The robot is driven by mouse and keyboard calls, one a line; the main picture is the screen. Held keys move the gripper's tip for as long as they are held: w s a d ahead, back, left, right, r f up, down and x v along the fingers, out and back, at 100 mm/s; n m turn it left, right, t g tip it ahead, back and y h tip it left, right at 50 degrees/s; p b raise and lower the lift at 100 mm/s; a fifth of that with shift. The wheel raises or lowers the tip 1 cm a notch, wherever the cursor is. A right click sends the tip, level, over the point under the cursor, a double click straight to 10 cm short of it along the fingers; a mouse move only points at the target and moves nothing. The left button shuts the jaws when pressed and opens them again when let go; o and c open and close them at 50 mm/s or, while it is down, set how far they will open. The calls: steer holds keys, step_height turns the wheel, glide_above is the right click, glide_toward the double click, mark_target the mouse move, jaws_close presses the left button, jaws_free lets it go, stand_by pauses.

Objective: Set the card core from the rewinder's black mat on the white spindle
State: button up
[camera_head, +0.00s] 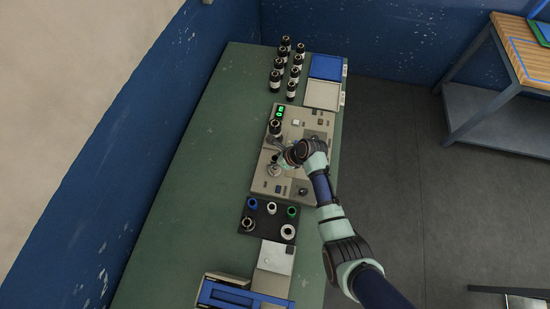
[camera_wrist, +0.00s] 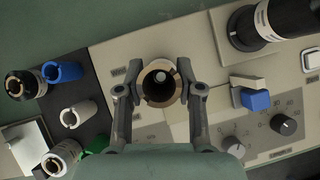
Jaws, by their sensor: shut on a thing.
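The card core (camera_wrist: 152,94) is a short tan-rimmed ring with a dark bore, seen end-on in the wrist view. My gripper (camera_wrist: 161,88) is shut on it, with one finger on each side. The pale, rounded tip of the white spindle (camera_wrist: 160,77) shows inside the bore, a little above its middle. I cannot tell how far down the core sits around it. In the head view my gripper (camera_head: 282,157) is over the middle of the beige rewinder (camera_head: 264,186), and the core is too small there to make out clearly.
A black roll with a white label (camera_wrist: 264,25) stands close to the right, near the knobs (camera_wrist: 284,124). A dark mat (camera_head: 262,211) with blue, white, green and dark-and-white cores lies beyond the rewinder's near end. Several black rolls (camera_head: 276,76) stand at the far end.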

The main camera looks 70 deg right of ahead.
steer(key=o, duration=1.5)
step_height(320, 180, up, 8)
steer(key=p, duration=0.9)
steer(key=shift+r, duration=0.1)
